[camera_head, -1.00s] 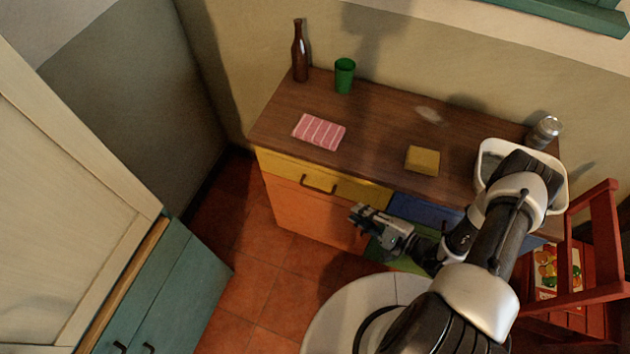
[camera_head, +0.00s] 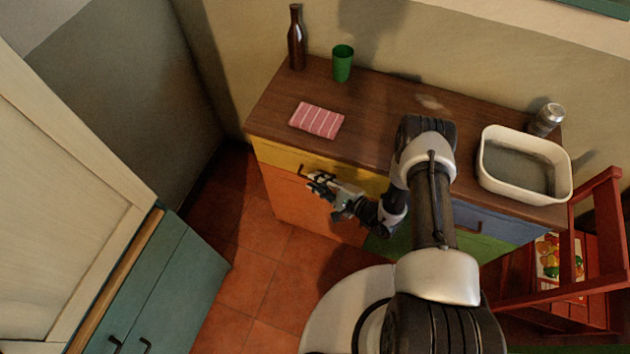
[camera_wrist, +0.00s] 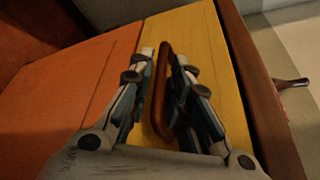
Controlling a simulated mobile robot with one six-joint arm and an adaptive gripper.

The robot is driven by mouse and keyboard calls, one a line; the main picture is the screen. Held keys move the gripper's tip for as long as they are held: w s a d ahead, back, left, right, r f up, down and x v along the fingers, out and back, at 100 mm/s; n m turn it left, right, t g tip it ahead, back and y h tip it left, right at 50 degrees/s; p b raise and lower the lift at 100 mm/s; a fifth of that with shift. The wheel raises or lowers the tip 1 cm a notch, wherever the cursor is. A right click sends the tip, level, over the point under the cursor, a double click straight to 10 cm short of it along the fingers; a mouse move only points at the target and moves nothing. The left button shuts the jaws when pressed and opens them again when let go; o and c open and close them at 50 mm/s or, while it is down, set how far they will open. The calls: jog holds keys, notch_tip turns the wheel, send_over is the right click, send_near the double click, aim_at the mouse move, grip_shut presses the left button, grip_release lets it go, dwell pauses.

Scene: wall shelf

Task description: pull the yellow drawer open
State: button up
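The yellow drawer (camera_head: 277,153) is at the upper left of the cabinet front and looks closed. It also shows in the wrist view (camera_wrist: 207,50). Its dark bar handle (camera_wrist: 163,85) lies between my two fingers in the wrist view. My gripper (camera_head: 318,181) is at the drawer front in the head view, and its fingers partly cover the handle. In the wrist view my gripper (camera_wrist: 162,60) is open, with one finger on each side of the handle and a gap visible beside it. I cannot tell whether either finger touches it.
An orange door (camera_head: 295,205) is below the yellow drawer. On the cabinet top (camera_head: 375,110) are a bottle (camera_head: 296,40), a green cup (camera_head: 343,64), a pink cloth (camera_head: 317,120), a white basin (camera_head: 500,185) and a can (camera_head: 545,119). A red chair (camera_head: 585,250) stands at the right.

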jog(key=shift+w+a+f, duration=0.1)
jog(key=shift+w+a, duration=0.35)
jog(key=shift+a, duration=0.1)
jog(key=shift+c, duration=0.4)
grip_shut()
